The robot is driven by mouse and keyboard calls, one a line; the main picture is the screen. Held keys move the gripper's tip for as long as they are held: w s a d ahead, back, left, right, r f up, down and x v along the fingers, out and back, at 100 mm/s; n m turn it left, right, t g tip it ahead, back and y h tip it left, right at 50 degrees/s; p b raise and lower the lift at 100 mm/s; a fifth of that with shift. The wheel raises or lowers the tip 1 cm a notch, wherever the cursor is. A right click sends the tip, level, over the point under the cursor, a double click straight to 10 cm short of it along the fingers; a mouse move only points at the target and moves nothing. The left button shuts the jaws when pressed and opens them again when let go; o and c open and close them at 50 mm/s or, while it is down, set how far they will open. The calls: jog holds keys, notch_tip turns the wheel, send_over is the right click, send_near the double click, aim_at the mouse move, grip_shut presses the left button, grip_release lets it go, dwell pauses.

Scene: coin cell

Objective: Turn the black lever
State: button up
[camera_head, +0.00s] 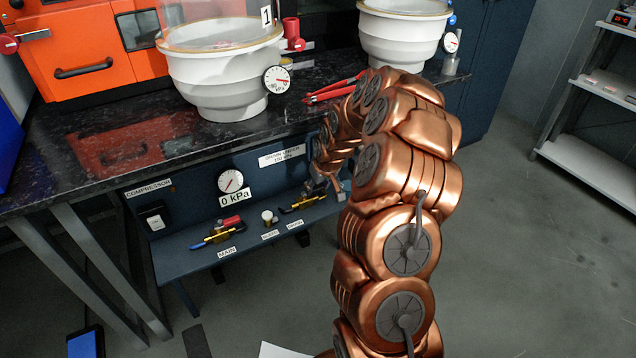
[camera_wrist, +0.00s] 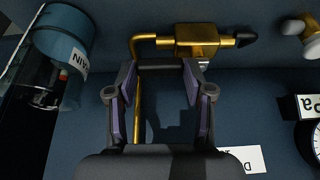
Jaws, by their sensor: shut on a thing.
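The drain valve has a brass body that shows in the wrist view (camera_wrist: 190,42), with a black tip at its right end and a bent brass pipe at its left. It also shows in the head view (camera_head: 302,203) above the DRAIN label. My gripper (camera_wrist: 162,72) has its two fingers on either side of a dark bar, which looks like the black lever (camera_wrist: 160,65), just below the valve body. The fingers are apart by the bar's length and shut on it. In the head view my gripper (camera_head: 325,187) is at the valve and the lever is hard to make out.
The blue panel also bears the MAIN valve (camera_head: 222,233), a bleed knob (camera_head: 267,217), a gauge (camera_head: 231,181) and a compressor switch (camera_head: 154,217). A drain bottle (camera_wrist: 62,38) is at left in the wrist view. White vessels (camera_head: 222,80) stand on the black counter (camera_head: 60,180) above.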

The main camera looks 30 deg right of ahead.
dwell(0.4)
jog(key=o, duration=1.2)
jog(key=shift+c, duration=0.2)
jog(key=shift+r, duration=0.1)
jog(key=v, duration=1.1)
jog(key=shift+s+r, duration=0.15)
jog(key=shift+r, duration=0.25)
jog(key=shift+d, duration=0.1)
